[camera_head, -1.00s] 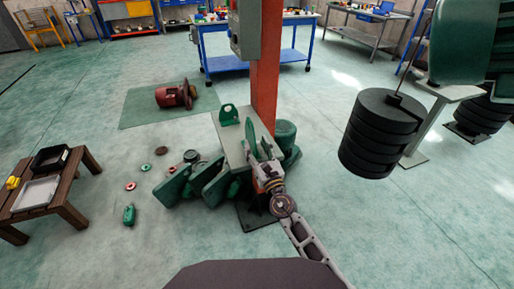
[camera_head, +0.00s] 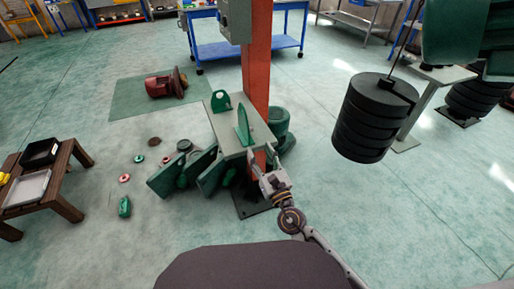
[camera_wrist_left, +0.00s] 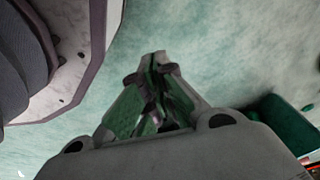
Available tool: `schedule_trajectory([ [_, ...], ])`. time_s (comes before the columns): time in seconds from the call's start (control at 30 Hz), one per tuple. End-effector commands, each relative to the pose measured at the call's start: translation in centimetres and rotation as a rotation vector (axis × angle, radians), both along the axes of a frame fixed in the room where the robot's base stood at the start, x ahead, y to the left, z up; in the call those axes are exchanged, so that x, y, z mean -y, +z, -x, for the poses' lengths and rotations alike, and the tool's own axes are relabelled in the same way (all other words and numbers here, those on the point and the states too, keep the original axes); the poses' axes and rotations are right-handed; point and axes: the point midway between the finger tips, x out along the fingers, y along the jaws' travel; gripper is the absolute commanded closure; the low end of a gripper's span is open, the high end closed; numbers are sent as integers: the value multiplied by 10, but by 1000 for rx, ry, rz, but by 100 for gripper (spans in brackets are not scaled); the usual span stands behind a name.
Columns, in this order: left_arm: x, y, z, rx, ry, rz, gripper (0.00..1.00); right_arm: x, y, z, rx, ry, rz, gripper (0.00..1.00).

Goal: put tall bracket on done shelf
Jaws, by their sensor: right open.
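The tall bracket (camera_head: 243,123), a green upright plate, stands on the pale shelf (camera_head: 228,143) beside the orange column. A shorter green bracket with a hole (camera_head: 221,102) stands behind it, at the shelf's far left corner. My right gripper (camera_head: 259,164) is open and empty at the shelf's near right edge, just apart from the tall bracket. My left gripper is outside the head view. In the left wrist view parts of it (camera_wrist_left: 155,75) show in front of blurred green pieces; whether its jaws are open or shut is unclear.
Large green parts (camera_head: 182,172) lean on the floor below the shelf. A black stacked weight (camera_head: 374,118) hangs at the right. A wooden table with trays (camera_head: 58,198) stands at the left. A red motor (camera_head: 165,84) lies on a green mat.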

Motion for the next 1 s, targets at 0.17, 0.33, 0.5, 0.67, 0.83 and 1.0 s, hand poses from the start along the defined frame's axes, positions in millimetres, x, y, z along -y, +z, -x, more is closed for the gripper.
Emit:
schedule_trajectory([
  [0.17, 5, 4, 2, -9, 0, 5, 100, 6, -5, 15, 0, 0, 2, 54],
  [0.33, 9, 8, 2, -15, 0, 9, 100, 9, -7, 24, 0, -1, 1, 54],
  [0.5, 10, 13, -4, -6, 0, 11, 100, 10, -7, 27, 0, -1, 0, 54],
  [0.67, 10, 13, -5, -5, 0, 10, 100, 10, -7, 27, 0, -1, 0, 54],
  [0.83, 9, 12, -4, -8, -1, 10, 100, 10, -7, 27, 0, -1, 0, 54],
  [1.0, 9, 11, -4, -8, -1, 9, 100, 10, -7, 27, 0, -1, 0, 54],
])
